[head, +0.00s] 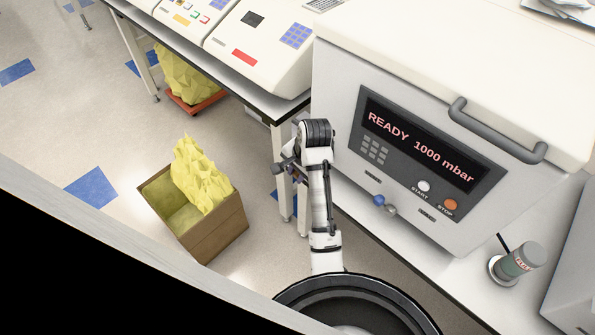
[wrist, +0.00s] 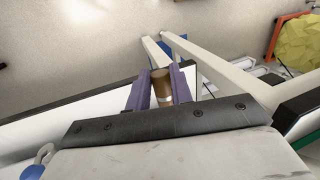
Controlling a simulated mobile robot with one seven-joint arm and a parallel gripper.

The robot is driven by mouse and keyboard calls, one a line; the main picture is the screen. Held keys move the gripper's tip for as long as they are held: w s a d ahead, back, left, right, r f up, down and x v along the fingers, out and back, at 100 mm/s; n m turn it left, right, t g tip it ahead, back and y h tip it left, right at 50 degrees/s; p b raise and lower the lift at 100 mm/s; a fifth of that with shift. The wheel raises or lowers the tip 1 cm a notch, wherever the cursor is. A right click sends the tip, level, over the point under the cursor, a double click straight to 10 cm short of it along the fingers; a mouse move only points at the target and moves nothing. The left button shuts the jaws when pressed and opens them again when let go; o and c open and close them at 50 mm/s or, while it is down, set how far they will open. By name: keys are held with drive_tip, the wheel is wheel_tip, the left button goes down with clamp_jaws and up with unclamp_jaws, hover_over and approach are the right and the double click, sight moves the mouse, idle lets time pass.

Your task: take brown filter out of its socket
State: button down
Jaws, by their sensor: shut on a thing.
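My gripper (wrist: 161,86) has purple fingers, one on each side of the brown filter (wrist: 162,82), and is shut on it. The filter is a short cylinder with a darker brown end and a paler, shiny lower part. No socket shows around its visible end; its lower end is hidden by the gripper body. In the head view my gripper (head: 286,167) is left of the white machine (head: 335,110), by the bench edge. The filter cannot be made out there, and I cannot tell which opening is its socket.
The machine's display reads READY 1000 mbar. A green-grey cylinder (head: 522,260) stands on the bench at right. A cardboard box (head: 215,232) with yellow bags is on the floor. Bench legs (wrist: 220,70) are near my gripper.

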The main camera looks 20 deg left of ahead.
drive_tip(key=shift+r+p, duration=2.05)
drive_tip(key=shift+p, duration=0.65)
drive_tip(key=shift+f, duration=0.1)
